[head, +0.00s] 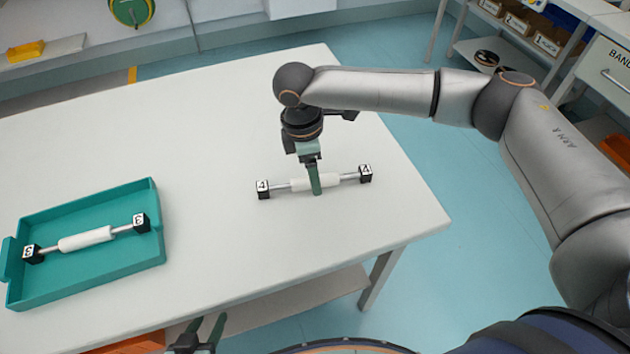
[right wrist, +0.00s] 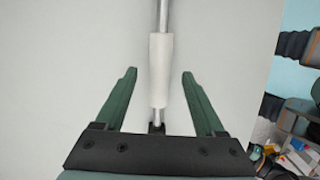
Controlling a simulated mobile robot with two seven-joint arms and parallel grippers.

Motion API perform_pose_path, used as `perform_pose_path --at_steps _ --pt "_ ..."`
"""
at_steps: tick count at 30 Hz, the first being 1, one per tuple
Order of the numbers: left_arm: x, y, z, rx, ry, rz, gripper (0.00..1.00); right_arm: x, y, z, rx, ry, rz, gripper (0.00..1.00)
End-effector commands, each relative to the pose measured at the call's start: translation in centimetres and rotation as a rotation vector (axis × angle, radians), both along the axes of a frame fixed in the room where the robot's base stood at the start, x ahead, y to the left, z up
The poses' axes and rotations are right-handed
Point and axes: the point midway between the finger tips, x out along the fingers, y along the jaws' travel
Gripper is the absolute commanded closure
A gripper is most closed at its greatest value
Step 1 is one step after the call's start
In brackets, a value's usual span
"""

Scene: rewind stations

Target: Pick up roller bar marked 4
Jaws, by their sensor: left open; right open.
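The roller bar marked 4 (head: 342,178) lies on the white table near its right end. It has a white sleeve, metal rod ends and black end blocks with a 4. My right gripper (head: 314,183) points down at its middle, one green finger crossing in front of the sleeve. In the right wrist view, the roller bar (right wrist: 161,70) runs between the open fingers of my right gripper (right wrist: 159,75), with a gap on each side. My left gripper (head: 207,321) is open and empty at the bottom edge of the head view, before the table's front edge.
A teal tray (head: 85,286) at the table's left holds a roller bar marked 3 (head: 87,239). The white table (head: 205,130) is clear between tray and bar 4. A shelf cart with labelled boxes (head: 516,24) and a drawer cabinet (head: 612,70) stand at the back right.

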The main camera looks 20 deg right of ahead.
Motion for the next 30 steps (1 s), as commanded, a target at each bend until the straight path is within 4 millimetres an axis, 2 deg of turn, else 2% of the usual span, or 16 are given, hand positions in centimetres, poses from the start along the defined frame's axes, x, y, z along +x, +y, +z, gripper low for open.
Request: perform_pose_path --at_steps 4,12,30 --pt "0.05 -0.20 -0.19 -0.003 0.000 -0.004 0.50 -0.09 -0.18 -1.57 -0.001 0.001 0.001 0.29" --pt "0.04 -0.23 -0.15 -0.001 0.002 -0.005 0.50 -0.08 -0.18 -1.72 0.000 0.000 0.002 0.31" --pt "0.12 -0.02 -0.14 0.002 0.000 -0.003 0.50 -0.07 -0.14 -1.66 0.000 0.000 0.001 0.98"
